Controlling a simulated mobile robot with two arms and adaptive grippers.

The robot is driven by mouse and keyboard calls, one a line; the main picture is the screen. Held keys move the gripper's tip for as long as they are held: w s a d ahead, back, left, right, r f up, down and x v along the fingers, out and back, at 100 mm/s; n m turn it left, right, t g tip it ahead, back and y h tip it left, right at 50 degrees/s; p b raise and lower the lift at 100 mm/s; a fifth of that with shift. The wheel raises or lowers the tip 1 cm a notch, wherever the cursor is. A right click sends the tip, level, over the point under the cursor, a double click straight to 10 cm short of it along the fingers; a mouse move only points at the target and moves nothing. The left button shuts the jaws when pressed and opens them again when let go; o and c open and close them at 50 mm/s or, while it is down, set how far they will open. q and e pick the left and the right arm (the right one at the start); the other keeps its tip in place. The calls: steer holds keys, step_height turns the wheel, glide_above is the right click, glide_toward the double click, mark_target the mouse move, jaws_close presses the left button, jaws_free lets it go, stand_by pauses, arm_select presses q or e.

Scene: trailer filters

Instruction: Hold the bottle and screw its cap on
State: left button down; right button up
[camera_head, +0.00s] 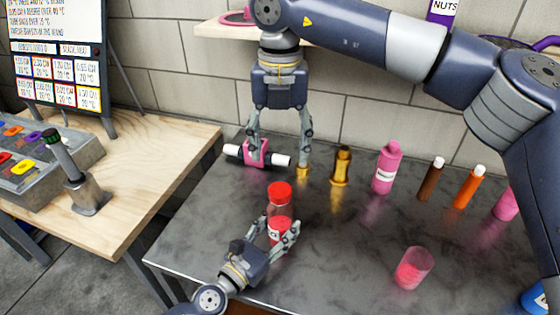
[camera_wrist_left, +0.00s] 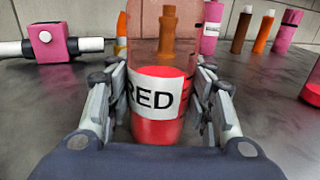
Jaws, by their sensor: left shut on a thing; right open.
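The bottle (camera_head: 279,208) stands on the dark table, clear above and red below, with a white label reading RED in the left wrist view (camera_wrist_left: 155,95). A red cap (camera_head: 279,190) sits at its top in the head view; I cannot tell whether it is screwed tight. The bottle's top is cut off in the wrist view. My left gripper (camera_head: 281,236) is shut around the lower bottle, one finger on each side. My right gripper (camera_head: 278,158) is open behind and above the bottle, pointing down, with its fingers apart near a pink block and a small gold item.
The pink block with white ends (camera_head: 257,153) and the small gold item (camera_head: 303,172) lie behind the bottle. A gold bottle (camera_head: 341,167), pink bottle (camera_head: 386,168), brown tube (camera_head: 431,180) and orange tube (camera_head: 468,187) stand right. A pink-filled cup (camera_head: 412,270) stands front right.

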steer(key=shift+r, duration=0.5)
arm_select(q)
steer(key=c, duration=0.7)
jaws_free()
steer(key=v, duration=1.2)
